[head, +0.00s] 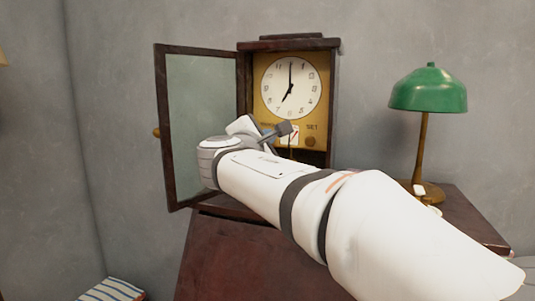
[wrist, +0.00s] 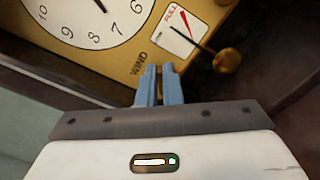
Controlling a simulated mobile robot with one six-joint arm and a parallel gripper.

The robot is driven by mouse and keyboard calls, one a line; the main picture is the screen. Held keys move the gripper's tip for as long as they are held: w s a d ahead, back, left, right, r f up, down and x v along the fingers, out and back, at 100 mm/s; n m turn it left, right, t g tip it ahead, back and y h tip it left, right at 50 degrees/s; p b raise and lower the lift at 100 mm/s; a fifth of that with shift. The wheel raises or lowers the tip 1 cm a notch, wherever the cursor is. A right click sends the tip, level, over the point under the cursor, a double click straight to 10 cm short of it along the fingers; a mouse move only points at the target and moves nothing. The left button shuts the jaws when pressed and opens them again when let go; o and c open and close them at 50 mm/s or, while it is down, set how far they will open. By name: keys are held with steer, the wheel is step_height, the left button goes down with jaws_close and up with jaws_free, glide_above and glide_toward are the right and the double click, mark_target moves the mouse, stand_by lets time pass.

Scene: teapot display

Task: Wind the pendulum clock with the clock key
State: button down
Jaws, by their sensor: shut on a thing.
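The pendulum clock (head: 327,98) stands with its glass door (head: 200,120) swung open to the left. Its white dial (head: 291,87) reads about seven. The brass face also shows in the wrist view (wrist: 110,62), with the word WIND just beyond the fingertips. My gripper (head: 276,132) is at the lower part of the brass face; in the wrist view its blue-grey fingers (wrist: 160,70) are close together. A white gauge card (wrist: 177,29) marked FULL has a red mark.
A green lamp (head: 428,90) stands right of the clock on the dark red-brown cabinet (head: 235,265). The open door stands close to my wrist on the left.

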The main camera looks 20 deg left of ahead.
steer(key=m+b, duration=0.2)
steer(key=m, duration=0.1)
steer(key=m+b, duration=0.3)
steer(key=f+m+b, duration=0.1)
steer(key=m+b, duration=0.1)
steer(key=b, duration=0.1)
steer(key=shift+d+f+m, duration=0.1)
steer(key=shift+m, duration=0.3)
steer(key=c, duration=1.6)
jaws_free()
steer(key=s, duration=0.7)
steer(key=shift+s+d, duration=0.4)
steer(key=shift+d, duration=0.05)
